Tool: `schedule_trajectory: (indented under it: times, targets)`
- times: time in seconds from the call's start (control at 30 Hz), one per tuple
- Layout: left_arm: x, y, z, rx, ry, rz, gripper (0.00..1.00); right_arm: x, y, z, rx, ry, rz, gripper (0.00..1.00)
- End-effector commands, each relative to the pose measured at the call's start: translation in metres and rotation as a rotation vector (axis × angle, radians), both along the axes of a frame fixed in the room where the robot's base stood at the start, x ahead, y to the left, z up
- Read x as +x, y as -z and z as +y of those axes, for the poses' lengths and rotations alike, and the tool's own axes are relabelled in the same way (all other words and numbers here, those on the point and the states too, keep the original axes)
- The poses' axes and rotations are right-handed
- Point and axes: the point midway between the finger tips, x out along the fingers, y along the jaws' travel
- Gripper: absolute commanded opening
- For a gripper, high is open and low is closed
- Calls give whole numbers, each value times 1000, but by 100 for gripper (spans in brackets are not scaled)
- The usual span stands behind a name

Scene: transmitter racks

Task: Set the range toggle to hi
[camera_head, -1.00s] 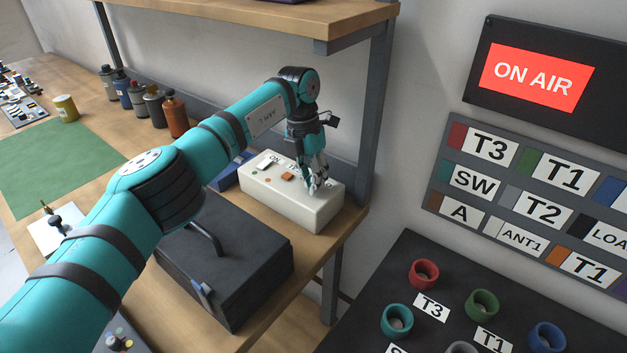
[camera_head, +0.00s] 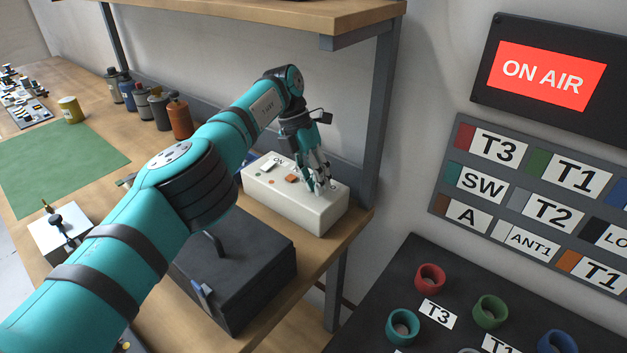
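A cream box (camera_head: 305,213) with labels and small controls on top stands on the wooden bench near its right end. An orange control (camera_head: 292,179) shows on its top. My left gripper (camera_head: 319,188) points down at the right part of the box top, its fingertips at or just above the surface. The fingers hide what lies under them, so I cannot make out the range toggle or its position. I cannot tell whether the fingers are apart or closed. My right gripper is not in view.
A dark case (camera_head: 235,265) with a handle stands in front of the box. Several bottles (camera_head: 179,117) line the bench's back. A shelf post (camera_head: 372,120) rises close right of the gripper. A black panel with coloured rings (camera_head: 430,277) is at lower right.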

Motion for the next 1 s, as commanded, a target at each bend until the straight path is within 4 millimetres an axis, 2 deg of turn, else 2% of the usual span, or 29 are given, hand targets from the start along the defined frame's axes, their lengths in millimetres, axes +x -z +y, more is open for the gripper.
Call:
schedule_trajectory:
  times: [0.03, 0.1, 0.73, 1.0]
  targets:
    - [0, 0, 0, -1, -1, -2, 29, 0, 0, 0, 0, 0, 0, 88]
    - [0, 0, 0, 0, -2, -2, 36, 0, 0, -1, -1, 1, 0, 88]
    - [1, 0, 2, 6, -4, -2, 36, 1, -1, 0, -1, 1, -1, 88]
    - [1, -2, 1, 57, 0, -32, 36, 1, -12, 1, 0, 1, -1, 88]
